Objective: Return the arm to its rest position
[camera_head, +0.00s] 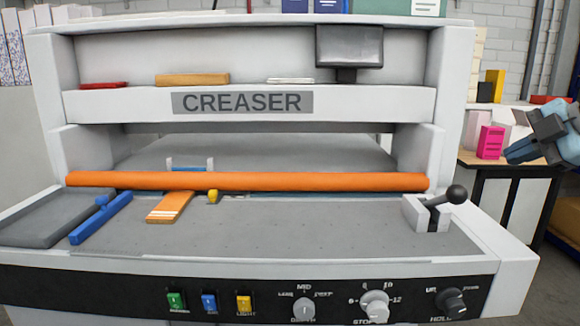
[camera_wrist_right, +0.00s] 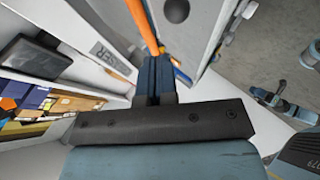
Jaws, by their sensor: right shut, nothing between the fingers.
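My right gripper (camera_head: 511,154) is at the right edge of the head view, in the air beside the creaser and in front of the side table. Its blue-grey fingers point left. In the right wrist view the fingers (camera_wrist_right: 157,75) are closed together with nothing held between them. My left gripper does not show in the head view.
The creaser (camera_head: 243,102) fills most of the head view, with an orange bar (camera_head: 250,181) across its bed and a black-knobbed lever (camera_head: 456,195) at its right. A pink box (camera_head: 490,142) stands on the side table (camera_head: 508,164) near my right gripper.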

